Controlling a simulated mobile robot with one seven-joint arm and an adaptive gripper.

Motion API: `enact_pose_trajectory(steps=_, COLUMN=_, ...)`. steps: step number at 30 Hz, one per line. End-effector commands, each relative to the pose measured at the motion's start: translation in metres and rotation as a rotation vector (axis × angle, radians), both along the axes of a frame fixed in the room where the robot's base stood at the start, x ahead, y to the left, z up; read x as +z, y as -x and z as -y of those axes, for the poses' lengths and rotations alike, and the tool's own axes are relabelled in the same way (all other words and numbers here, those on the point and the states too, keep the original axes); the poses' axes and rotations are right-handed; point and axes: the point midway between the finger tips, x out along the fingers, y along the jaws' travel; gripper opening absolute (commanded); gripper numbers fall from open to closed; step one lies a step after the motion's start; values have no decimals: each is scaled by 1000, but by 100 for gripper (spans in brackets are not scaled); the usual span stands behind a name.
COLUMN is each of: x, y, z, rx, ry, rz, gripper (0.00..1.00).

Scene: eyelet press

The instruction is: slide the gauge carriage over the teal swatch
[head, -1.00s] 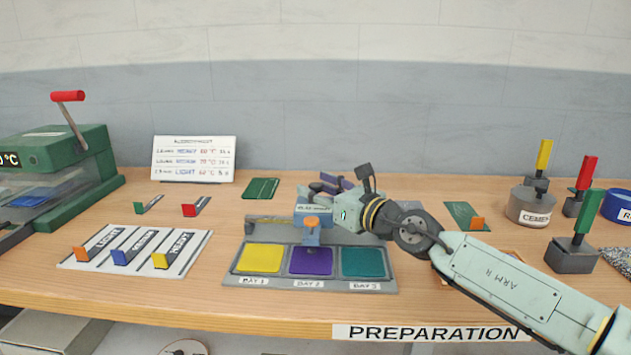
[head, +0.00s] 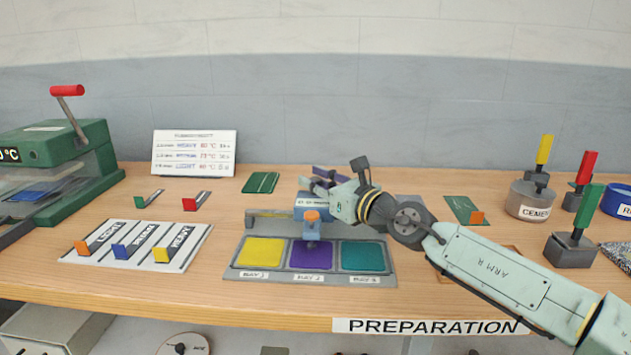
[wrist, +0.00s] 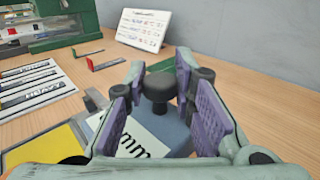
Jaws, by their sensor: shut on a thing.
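The gauge carriage (head: 313,207) is a blue-grey block with an orange-topped pointer at its front, on a rail behind the swatch plate (head: 240,277). The pointer stands at the purple swatch (head: 311,256), the middle one. The teal swatch (head: 362,256) lies to its right and the yellow swatch (head: 261,251) to its left. My gripper (head: 324,183) is at the carriage, shut on its dark knob. In the wrist view the knob (wrist: 160,83) stands between the purple finger pads, above the carriage's white "mm" label (wrist: 140,142). The teal swatch is out of the wrist view.
A label sheet with coloured tabs (head: 75,257) lies left. A green press (head: 75,150) stands farther left, and a white sign (head: 194,153) at the back. Stamps and a cement pot (head: 528,203) stand right. My forearm crosses the bench's right side.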

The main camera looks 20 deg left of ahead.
Motion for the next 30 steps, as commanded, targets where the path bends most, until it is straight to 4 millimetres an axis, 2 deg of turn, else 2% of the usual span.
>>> enact_pose_trajectory(steps=17, x=-1, y=-1, z=3, rx=-1, ry=-1, rz=0, gripper=0)
enact_pose_trajectory(steps=20, x=-4, y=-7, z=19, rx=-4, ry=-4, rz=-1, gripper=0)
enact_pose_trajectory(steps=27, x=-3, y=-23, z=76, rx=-6, ry=-5, rz=1, gripper=0)
enact_pose_trajectory(steps=30, x=-2, y=-27, z=90, rx=-4, ry=-4, rz=0, gripper=0)
